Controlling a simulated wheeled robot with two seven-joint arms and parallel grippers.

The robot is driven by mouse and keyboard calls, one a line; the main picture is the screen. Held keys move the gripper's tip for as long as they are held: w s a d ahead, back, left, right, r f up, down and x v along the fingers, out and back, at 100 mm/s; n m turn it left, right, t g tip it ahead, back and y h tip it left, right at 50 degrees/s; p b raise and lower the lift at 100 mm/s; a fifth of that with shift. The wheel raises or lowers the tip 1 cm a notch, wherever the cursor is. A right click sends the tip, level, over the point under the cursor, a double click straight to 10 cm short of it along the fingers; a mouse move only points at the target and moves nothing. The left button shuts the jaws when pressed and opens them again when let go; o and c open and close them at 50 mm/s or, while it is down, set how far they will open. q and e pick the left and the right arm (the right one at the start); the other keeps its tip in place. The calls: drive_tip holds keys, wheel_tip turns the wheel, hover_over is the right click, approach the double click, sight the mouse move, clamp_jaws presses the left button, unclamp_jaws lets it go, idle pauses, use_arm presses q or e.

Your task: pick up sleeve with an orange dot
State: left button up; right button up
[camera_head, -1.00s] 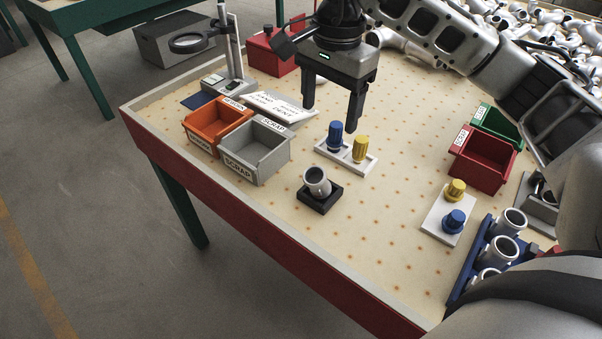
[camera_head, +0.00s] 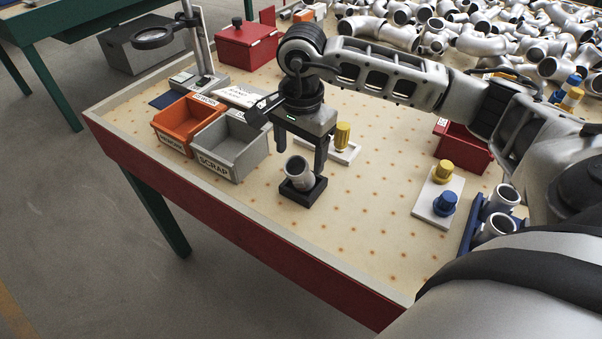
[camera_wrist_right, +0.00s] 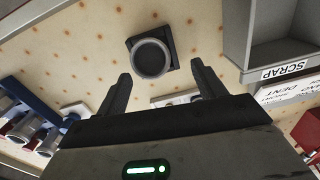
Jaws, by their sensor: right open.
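A grey metal sleeve (camera_head: 299,171) stands tilted in a black square block (camera_head: 303,193) near the front of the table. The wrist view shows its round open end (camera_wrist_right: 151,58) just beyond my fingertips. More grey sleeves (camera_head: 500,199) stand in a blue rack (camera_head: 468,236) at the right. I can make out no orange dot on any of them. My right gripper (camera_head: 301,162) points down with its fingers apart, over the sleeve in the block; it is empty (camera_wrist_right: 161,72). My left gripper is not in view.
An orange bin (camera_head: 172,123) and a grey SCRAP bin (camera_head: 240,153) stand left of the block. A white plate with a yellow knob (camera_head: 342,135) is close behind my gripper. Another white plate (camera_head: 427,206) with yellow and blue knobs stands right. Table between is clear.

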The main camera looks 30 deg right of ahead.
sight(300, 167)
drive_tip(key=f, duration=0.2)
drive_tip(key=s+f, duration=0.1)
drive_tip(key=f, duration=0.1)
drive_tip(key=shift+a+f+p, duration=0.1)
drive_tip(key=shift+a+p, duration=0.1)
drive_tip(key=shift+p, duration=0.15)
drive_tip(key=shift+w+f, duration=0.15)
drive_tip(key=shift+f, duration=0.4)
drive_tip(key=c, duration=1.4)
drive_tip(key=shift+r, duration=0.5)
drive_tip(key=shift+c, duration=0.2)
wheel_tip(300, 167, up, 2)
drive_tip(key=shift+w+r, duration=0.1)
drive_tip(key=shift+r, duration=0.05)
drive_tip(key=s+a+r+b, duration=0.1)
drive_tip(key=s+a+r, duration=0.5)
drive_tip(key=a+r, duration=0.3)
drive_tip(key=a, duration=0.3)
drive_tip(key=shift+s+a+r, duration=0.15)
drive_tip(key=shift+a+r, duration=0.15)
drive_tip(key=shift+r, duration=0.1)
